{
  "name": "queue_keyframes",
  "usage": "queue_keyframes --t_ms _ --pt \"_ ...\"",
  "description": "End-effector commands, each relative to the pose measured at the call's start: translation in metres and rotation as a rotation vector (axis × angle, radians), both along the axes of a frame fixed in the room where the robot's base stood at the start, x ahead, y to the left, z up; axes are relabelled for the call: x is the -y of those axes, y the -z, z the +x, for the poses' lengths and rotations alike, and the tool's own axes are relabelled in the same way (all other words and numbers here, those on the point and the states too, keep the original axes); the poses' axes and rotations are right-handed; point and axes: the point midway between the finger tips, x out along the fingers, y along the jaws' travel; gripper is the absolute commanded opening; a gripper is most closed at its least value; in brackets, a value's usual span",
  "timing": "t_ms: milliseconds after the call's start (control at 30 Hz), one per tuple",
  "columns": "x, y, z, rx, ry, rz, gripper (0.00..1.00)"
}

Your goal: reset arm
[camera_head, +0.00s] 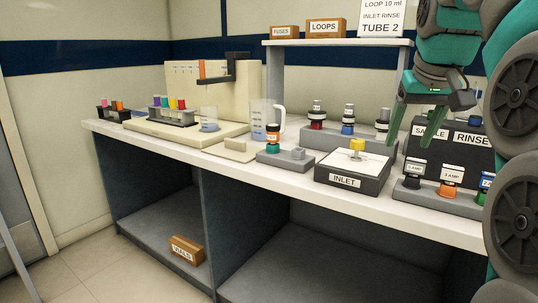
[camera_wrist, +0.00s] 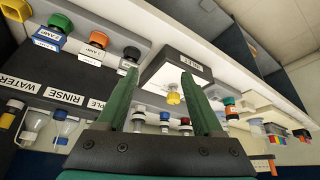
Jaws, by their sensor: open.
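My gripper (camera_head: 411,122) hangs at the right above the bench, its two green fingers apart with nothing between them in the head view. In the wrist view my gripper (camera_wrist: 161,92) also shows open and empty, its fingers spread. The INLET box (camera_head: 351,172), dark with a white top, stands on the bench to the left of the gripper. A yellow knob (camera_head: 357,145) is on its top. In the wrist view the yellow knob (camera_wrist: 173,94) appears between the fingers but farther off, not touching them.
A shelf (camera_head: 337,42) rises behind. A FUSES box (camera_head: 285,32) and LOOPS box (camera_head: 326,28) sit on it.

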Motion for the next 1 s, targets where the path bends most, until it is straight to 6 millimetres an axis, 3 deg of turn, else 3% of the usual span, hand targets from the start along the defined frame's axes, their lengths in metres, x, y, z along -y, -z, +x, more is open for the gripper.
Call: queue_keyframes --t_ms 167,467,667,1000 --pt "-0.020 0.040 -0.016 -0.076 -0.032 0.008 0.68" --pt "-0.059 0.135 -0.069 -0.241 -0.085 0.027 0.68" --pt "-0.079 0.201 -0.120 -0.349 -0.109 0.035 0.68" --pt "-0.102 0.311 -0.229 -0.529 -0.129 0.050 0.68"
